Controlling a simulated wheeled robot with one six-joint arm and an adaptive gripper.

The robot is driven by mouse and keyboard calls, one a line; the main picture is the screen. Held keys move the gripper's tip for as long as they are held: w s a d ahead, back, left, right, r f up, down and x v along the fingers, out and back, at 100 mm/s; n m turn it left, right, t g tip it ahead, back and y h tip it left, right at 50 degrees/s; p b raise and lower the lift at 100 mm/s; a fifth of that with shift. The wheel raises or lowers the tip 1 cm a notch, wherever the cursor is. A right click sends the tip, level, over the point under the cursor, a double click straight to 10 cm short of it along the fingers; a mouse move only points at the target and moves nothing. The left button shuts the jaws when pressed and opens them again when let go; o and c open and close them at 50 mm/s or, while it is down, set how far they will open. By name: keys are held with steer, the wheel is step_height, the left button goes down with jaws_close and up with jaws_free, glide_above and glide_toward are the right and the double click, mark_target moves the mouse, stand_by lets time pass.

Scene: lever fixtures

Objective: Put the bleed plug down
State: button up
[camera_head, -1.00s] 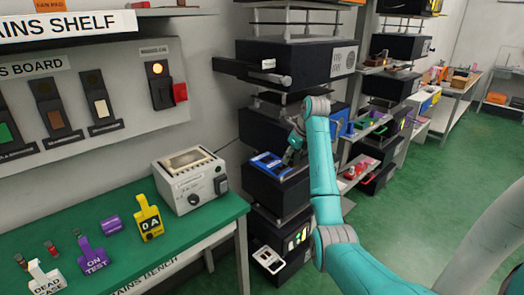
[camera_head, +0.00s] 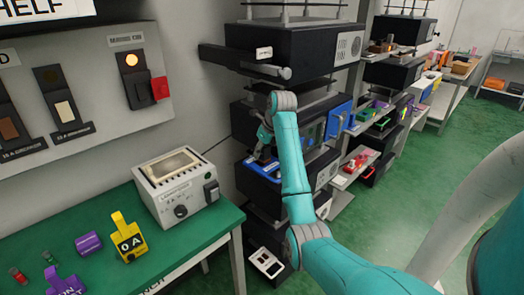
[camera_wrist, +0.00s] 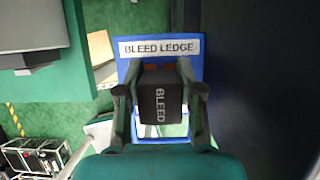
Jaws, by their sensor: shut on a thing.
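In the wrist view the bleed plug (camera_wrist: 160,100) is a dark block with "BLEED" on its face. My gripper (camera_wrist: 160,90) is shut on it, one finger at each side. Beyond it lies the blue bleed ledge (camera_wrist: 197,70) with a white "BLEED LEDGE" label. The plug overlaps the ledge's middle in this view, and I cannot tell whether they touch. In the head view my gripper (camera_head: 264,150) is at a blue ledge (camera_head: 256,168) on the dark machine stack. The plug is not clear there.
A dark machine (camera_head: 296,52) overhangs above my gripper. A blue panel (camera_head: 339,118) stands to the right of my arm. The green bench (camera_head: 205,232) with a grey tester (camera_head: 178,185) and several tags is at left. Green floor (camera_head: 400,205) is open at right.

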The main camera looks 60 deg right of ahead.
steer(key=shift+f, duration=0.4)
steer(key=shift+f, duration=0.15)
steer(key=o, duration=1.2)
